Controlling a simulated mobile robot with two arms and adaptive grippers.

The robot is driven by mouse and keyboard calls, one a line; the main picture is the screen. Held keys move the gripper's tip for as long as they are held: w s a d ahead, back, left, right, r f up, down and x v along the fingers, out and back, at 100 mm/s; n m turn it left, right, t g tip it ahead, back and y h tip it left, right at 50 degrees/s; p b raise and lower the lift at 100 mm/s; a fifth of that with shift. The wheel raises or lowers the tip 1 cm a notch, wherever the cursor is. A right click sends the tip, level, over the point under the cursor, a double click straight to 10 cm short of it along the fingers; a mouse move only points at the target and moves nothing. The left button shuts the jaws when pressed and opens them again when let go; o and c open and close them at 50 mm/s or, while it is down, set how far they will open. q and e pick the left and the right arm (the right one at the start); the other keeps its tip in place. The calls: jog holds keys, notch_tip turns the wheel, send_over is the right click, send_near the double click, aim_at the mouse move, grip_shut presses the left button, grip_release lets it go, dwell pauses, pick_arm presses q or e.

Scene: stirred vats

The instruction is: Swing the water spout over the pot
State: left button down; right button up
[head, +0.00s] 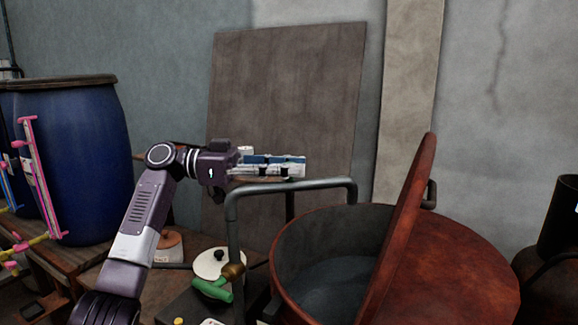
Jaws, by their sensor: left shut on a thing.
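The water spout (233,235) is a grey bent pipe. It rises at the front left of the pot, runs right, and turns down at its end. In the picture that end lies in front of the pot's opening near the far side; I cannot tell its exact depth. The pot (291,272) is rust red, with its lid (412,210) standing tilted up and grey contents inside. The exact contact is hidden. My right gripper is not in view.
Blue barrels (75,150) and pink and yellow piping (45,180) stand at the left. A dark board (285,85) leans on the wall behind. A black cylinder (560,220) stands at the right.

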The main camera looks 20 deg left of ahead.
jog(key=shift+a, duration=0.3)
pick_arm(q)
jog(key=c, duration=1.6)
grip_release()
jog(key=shift+s, duration=0.1)
jog(key=shift+a, duration=0.25)
jog(key=v, duration=1.1)
jog(key=shift+s+a, duration=0.1)
jog(key=shift+a, duration=0.2)
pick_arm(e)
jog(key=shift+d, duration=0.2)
